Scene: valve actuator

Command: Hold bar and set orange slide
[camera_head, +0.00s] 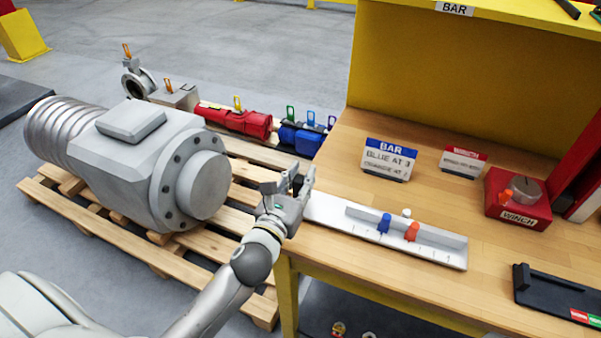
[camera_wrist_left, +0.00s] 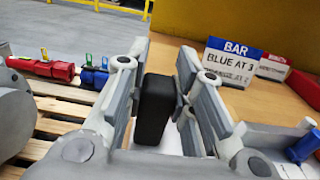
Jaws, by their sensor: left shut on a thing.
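The white bar (camera_head: 440,256) with its grey rail lies along the front of the wooden bench. The blue slide (camera_head: 384,223) and the orange slide (camera_head: 412,231) sit side by side on it, orange to the right. A small white knob (camera_head: 406,213) shows behind them. My left gripper (camera_head: 299,184) is at the bar's left end. In the left wrist view its fingers are shut on a black end block (camera_wrist_left: 155,108). The blue slide also shows there (camera_wrist_left: 303,146). The scale marks are too small to read. My right gripper is not in view.
A blue BAR sign (camera_head: 389,158) reads "BLUE AT 3", its lower line blurred. A red-topped sign (camera_head: 462,162), a red winch box (camera_head: 517,199) and a black tray (camera_head: 555,295) stand to the right. A pallet (camera_head: 110,233) with a large grey actuator (camera_head: 140,160) is at left.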

